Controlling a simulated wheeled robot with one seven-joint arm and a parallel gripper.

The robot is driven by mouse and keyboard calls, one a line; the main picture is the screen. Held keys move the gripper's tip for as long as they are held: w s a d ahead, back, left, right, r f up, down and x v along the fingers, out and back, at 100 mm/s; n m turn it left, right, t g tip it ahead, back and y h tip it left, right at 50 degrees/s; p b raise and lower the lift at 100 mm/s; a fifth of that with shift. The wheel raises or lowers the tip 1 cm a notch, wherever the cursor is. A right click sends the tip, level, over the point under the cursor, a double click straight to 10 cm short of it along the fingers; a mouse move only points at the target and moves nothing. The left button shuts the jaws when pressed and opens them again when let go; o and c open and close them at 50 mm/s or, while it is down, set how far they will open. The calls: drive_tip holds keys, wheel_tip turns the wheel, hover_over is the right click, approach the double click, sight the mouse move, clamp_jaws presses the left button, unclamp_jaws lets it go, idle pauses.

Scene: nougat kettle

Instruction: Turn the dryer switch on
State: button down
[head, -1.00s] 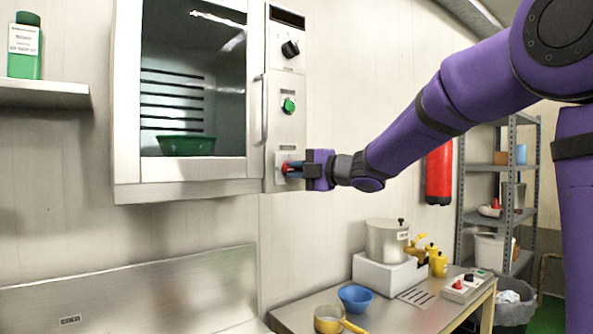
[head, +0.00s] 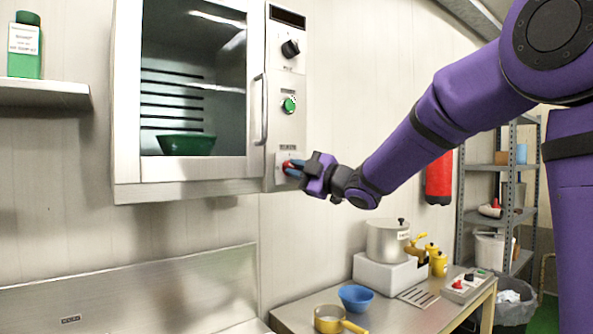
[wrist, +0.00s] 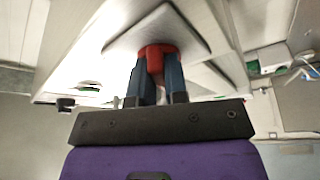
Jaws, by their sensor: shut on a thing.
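The dryer (head: 130,120) is a wall-mounted metal cabinet with a glass door and a control panel (head: 285,120) on its right side. The red switch (head: 287,165) sits on a pale plate at the bottom of that panel. My gripper (head: 294,168) is shut on the red switch, its blue fingers on either side of it. In the wrist view the red switch (wrist: 157,50) shows between the fingertips, in front of the plate (wrist: 195,38). The fingers hide part of the switch, and I cannot read its setting.
A green button (head: 289,105) and a black knob (head: 290,48) are higher on the panel. The door handle (head: 260,110) stands out just left of it. Below right, a table (head: 385,316) bears a pot (head: 387,240) and a blue bowl (head: 356,297).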

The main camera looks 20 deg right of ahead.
drive_tip(key=m+t+h, duration=0.1)
drive_tip(key=m, duration=0.3)
drive_tip(key=m+t, duration=0.2)
drive_tip(key=m, duration=0.2)
drive_tip(key=shift+f+h, duration=0.15)
drive_tip(key=shift+h, duration=0.25)
drive_tip(key=m+t+h, duration=0.1)
drive_tip(key=m, duration=0.3)
drive_tip(key=m+t+h, duration=0.1)
drive_tip(key=m+h, duration=0.1)
drive_tip(key=m, duration=0.2)
drive_tip(key=shift+a+h, duration=0.1)
drive_tip(key=shift+h, duration=0.2)
drive_tip(key=shift+m, duration=0.4)
drive_tip(key=c, duration=1.1)
unclamp_jaws()
drive_tip(key=shift+c, duration=0.2)
drive_tip(key=shift+s, duration=0.1)
drive_tip(key=v, duration=1)
drive_tip(key=shift+s+f, duration=0.25)
drive_tip(key=shift+f, duration=0.05)
